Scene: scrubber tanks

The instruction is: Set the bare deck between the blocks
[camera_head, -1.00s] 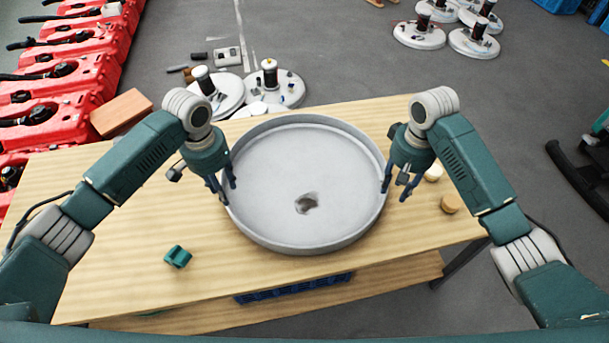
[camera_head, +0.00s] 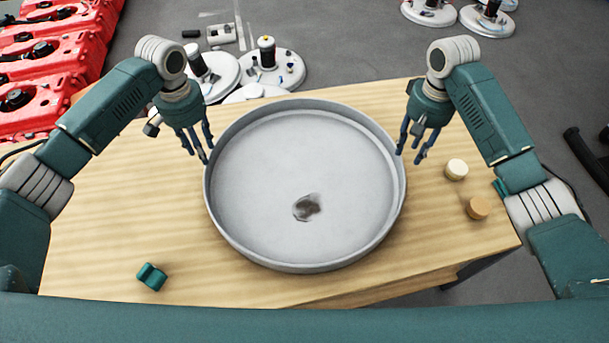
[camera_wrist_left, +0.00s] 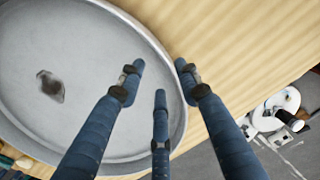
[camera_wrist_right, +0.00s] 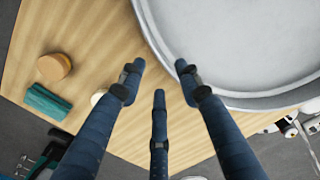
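The deck, a round shallow grey pan (camera_head: 310,262) with a raised rim and a dark rusty patch near its middle, lies on the wooden table. A small teal block (camera_head: 151,277) lies left of it, near the front edge. Another teal block (camera_wrist_right: 47,102) lies at the right end of the table and is mostly hidden behind my right arm in the head view. My left gripper (camera_head: 197,146) is open and empty by the deck's left rim. My right gripper (camera_head: 412,148) is open and empty by its right rim. Whether any fingertip touches the rim cannot be told.
On the table (camera_head: 110,190), a white disc (camera_head: 456,169) and a tan round piece (camera_head: 477,208) sit right of the deck. Red machines (camera_head: 40,80) stand behind at left. White round bases (camera_head: 275,70) are on the floor behind the table.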

